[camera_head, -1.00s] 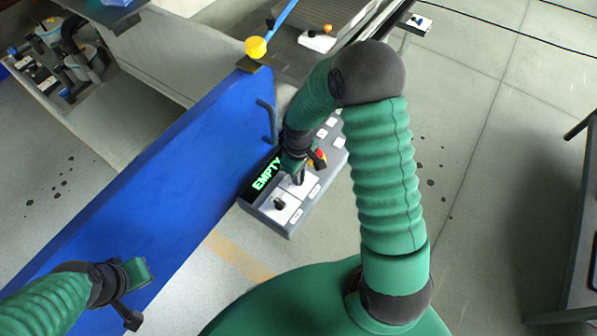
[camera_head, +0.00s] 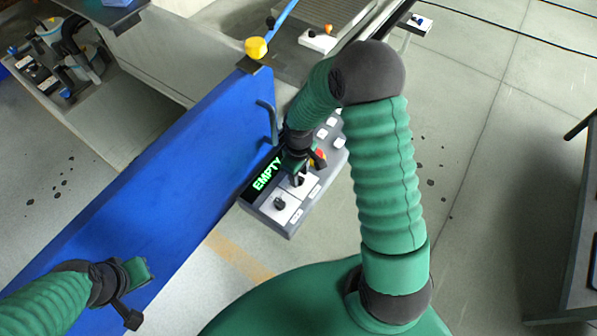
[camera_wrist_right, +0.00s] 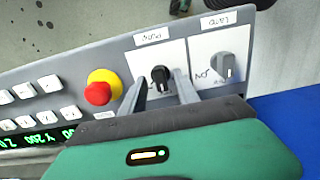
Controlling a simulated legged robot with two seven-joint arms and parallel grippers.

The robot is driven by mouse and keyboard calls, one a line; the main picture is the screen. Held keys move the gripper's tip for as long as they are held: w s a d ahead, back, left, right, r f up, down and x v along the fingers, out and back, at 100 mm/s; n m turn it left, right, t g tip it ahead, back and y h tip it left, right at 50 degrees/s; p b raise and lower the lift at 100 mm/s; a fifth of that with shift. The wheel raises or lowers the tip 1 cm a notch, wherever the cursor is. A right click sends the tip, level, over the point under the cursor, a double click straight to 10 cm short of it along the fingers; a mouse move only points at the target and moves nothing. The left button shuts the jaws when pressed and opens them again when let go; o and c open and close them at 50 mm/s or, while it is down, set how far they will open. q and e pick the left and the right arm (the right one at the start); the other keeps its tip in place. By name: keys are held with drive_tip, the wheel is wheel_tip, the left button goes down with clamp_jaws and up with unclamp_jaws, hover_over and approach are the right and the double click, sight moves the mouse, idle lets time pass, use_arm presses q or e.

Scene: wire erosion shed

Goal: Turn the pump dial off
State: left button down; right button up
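The pump dial (camera_wrist_right: 160,76) is a small black knob on a white plate in the right wrist view, beside an upside-down label that reads PUMP. My right gripper (camera_wrist_right: 161,84) has its two grey fingers on either side of this dial, with narrow gaps showing between fingers and knob. In the head view my right gripper (camera_head: 299,172) is down at the control panel (camera_head: 287,232) and partly covers the dial.
A red emergency button (camera_wrist_right: 97,93) on a yellow base is left of the pump dial. Several white buttons (camera_wrist_right: 49,84) lie beyond it. A tall blue panel (camera_head: 160,190) with a handle (camera_head: 268,120) stands left of the control panel. Open floor (camera_head: 470,190) is at the right.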

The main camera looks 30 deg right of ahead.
wheel_tip(320, 180, up, 17)
drive_tip(key=shift+f+p, duration=0.15)
drive_tip(key=shift+p, duration=0.15)
drive_tip(key=s+a+f+m+t, duration=0.2)
drive_tip(key=s+a+f+m, duration=0.1)
drive_tip(key=s+a, duration=0.4)
drive_tip(key=shift+s+f+m+t, duration=0.3)
drive_tip(key=shift+s+m, duration=0.5)
drive_tip(key=shift+s, duration=0.35)
drive_tip(key=shift+s+a+r, duration=0.1)
drive_tip(key=shift+c, duration=0.3)
